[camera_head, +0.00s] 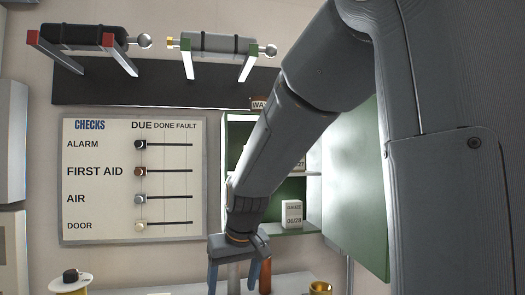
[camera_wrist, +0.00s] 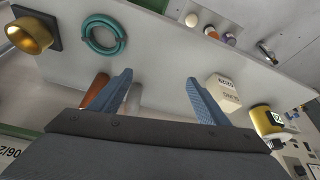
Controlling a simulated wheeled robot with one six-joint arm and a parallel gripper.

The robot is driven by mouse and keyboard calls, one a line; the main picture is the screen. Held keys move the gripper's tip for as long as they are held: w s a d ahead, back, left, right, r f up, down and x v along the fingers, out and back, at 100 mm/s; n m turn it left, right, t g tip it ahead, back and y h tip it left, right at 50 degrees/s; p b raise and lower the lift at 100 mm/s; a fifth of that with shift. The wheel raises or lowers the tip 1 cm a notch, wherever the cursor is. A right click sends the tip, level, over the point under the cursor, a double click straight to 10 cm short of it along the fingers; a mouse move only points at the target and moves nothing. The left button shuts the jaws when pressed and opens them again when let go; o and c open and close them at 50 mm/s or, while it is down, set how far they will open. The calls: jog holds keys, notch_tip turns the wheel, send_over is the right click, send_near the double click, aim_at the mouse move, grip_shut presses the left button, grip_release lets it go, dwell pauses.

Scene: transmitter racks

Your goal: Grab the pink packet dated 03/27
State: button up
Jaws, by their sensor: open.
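No pink packet can be made out in either view. A white packet (camera_head: 291,213) stands on a shelf of the open green cabinet (camera_head: 368,190) in the head view; its small print looks like 05/28. In the wrist view a pale box with print (camera_wrist: 222,93) lies just beyond the right finger. My gripper (camera_head: 239,278) points down in front of the cabinet, above the pale worktop. It also shows in the wrist view (camera_wrist: 158,82), with its blue fingers spread and nothing between the tips. My arm hides part of the cabinet's inside.
The worktop bears an orange cylinder (camera_head: 265,277), a grey cylinder (camera_head: 233,279), a brass cup (camera_head: 320,288), a teal ring (camera_wrist: 103,34) and a yellow item (camera_wrist: 265,120). The checks board (camera_head: 133,178) hangs left of the cabinet. A rack (camera_head: 150,84) holds two cylinders above.

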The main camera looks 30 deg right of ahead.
jog(key=w+d+r+t, duration=0.2)
jog(key=w+d+r, duration=0.2)
jog(key=r, duration=0.7)
jog(key=w+d+r+m+t+h, duration=0.1)
jog(key=w+d+r, duration=0.3)
jog(key=r, duration=0.7)
jog(key=w+d+r+m+t+h, duration=0.1)
jog(key=w+d+r+t, duration=0.2)
jog(key=r, duration=0.8)
jog(key=shift+w+d+r+p, duration=0.15)
jog(key=shift+w+d+p, duration=0.1)
jog(key=shift+d, duration=0.15)
jog(key=shift+w+d+r+p, duration=0.1)
jog(key=shift+w+d+r, duration=0.1)
jog(key=shift+d, duration=0.15)
jog(key=shift+w+d+r+m, duration=0.1)
jog(key=shift+w+m, duration=0.1)
jog(key=shift+m, duration=0.1)
jog(key=shift+p+x, duration=0.45)
jog(key=shift+x, duration=0.4)
jog(key=shift+p+x, duration=1.35)
jog(key=shift+x, duration=1.4)
